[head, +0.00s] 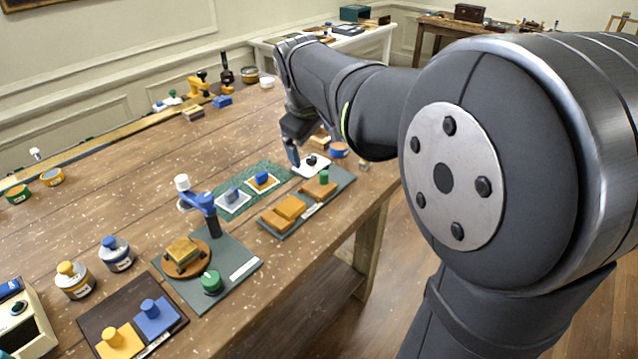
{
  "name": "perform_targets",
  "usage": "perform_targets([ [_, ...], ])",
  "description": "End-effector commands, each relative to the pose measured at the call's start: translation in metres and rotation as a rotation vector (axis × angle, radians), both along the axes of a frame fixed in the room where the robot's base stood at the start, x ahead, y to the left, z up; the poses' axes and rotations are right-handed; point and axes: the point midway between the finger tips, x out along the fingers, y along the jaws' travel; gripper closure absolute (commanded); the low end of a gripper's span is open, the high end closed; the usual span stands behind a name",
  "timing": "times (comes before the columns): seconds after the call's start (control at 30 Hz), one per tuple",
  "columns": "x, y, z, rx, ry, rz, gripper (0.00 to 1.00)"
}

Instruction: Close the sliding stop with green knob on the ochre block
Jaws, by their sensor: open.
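An ochre block (290,207) lies on a dark grey board (345,182) near the table's right edge. At the board's far end stands a small green knob (323,177) on an ochre-brown piece (316,190). A gap shows between this piece and the blocks nearer the camera. My gripper (295,163) points down just beyond and left of the board, by a white plate (313,167) with a dark knob. It is apart from the green knob. Its fingers are small and partly overlapped in this view; nothing shows held in them.
A green mat (240,202) with blue-topped pieces lies left of the board. My arm crosses the right side. Bare table lies in front of the ochre blocks.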

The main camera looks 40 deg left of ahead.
Motion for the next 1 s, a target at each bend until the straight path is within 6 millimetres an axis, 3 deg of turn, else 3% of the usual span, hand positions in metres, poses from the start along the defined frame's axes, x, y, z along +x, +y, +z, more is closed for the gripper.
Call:
perform_targets([
  [0.03,0.002,-0.001,0.0,0.003,0.006,-0.006,0.18],
  [0.23,0.03,-0.016,0.0,0.079,0.136,-0.104,0.55],
  [0.43,0.06,-0.03,0.007,0.195,0.279,-0.2,0.55],
  [0.67,0.068,-0.03,0.004,0.239,0.325,-0.224,0.55],
  [1.0,0.074,-0.007,-0.056,0.235,0.326,-0.223,0.55],
])
